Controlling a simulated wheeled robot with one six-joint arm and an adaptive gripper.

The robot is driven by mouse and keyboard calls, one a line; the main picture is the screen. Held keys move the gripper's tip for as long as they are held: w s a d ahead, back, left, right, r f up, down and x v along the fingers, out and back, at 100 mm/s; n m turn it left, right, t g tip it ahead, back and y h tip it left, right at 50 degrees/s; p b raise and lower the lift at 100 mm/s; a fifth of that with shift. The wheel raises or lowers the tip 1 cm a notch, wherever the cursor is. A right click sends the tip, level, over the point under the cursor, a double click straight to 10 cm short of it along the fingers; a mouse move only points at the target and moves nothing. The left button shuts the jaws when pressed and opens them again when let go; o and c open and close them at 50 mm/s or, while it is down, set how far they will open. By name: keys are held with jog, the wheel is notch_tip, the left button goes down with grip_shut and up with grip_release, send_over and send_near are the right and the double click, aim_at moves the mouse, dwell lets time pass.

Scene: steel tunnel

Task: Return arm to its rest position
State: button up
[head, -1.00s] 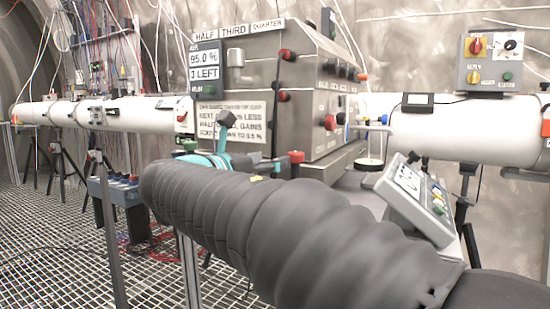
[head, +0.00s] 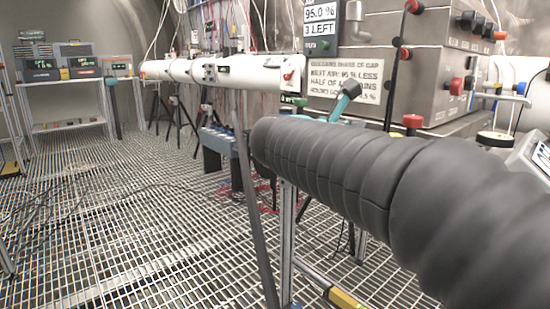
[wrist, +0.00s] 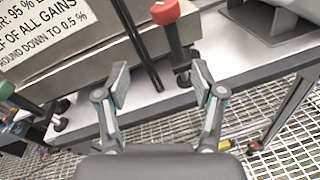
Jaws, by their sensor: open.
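My arm, in a ribbed dark grey sleeve, reaches across the right half of the head view. My gripper shows in the wrist view (wrist: 160,88) with its two fingers spread apart and nothing between them. In the head view only a teal part of it (head: 346,98) shows past the sleeve. Just beyond the fingers is a red-capped post (wrist: 170,30) at the edge of a metal bench (wrist: 225,45). I cannot tell if a finger touches it.
A steel cabinet (head: 435,70) with knobs and a printed sign (head: 345,82) stands close behind my arm. A white beam pipe (head: 230,72) on stands runs left. Shelves with lit meters (head: 70,90) stand far left. The grating floor (head: 120,220) at left is mostly open, with some cables.

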jog(key=s+a+f+m+g+y, duration=0.2)
jog(key=s+f+m+y, duration=0.25)
jog(key=f, duration=0.55)
jog(key=s+a+f+m+g+y, duration=0.15)
jog(key=s+f+m+y, duration=0.3)
jog(key=f, duration=0.55)
jog(key=s+f+m+y+p, duration=0.1)
jog(key=s+f+m+y, duration=0.1)
jog(key=s+m, duration=0.4)
jog(key=s+a+f+m+y+p, duration=0.1)
jog(key=s+f+m+y+p, duration=0.1)
jog(key=s+m, duration=0.3)
jog(key=shift+s+a+f+m+y, duration=0.35)
jog(key=shift+s+f+y, duration=0.35)
jog(key=shift+s, duration=1.2)
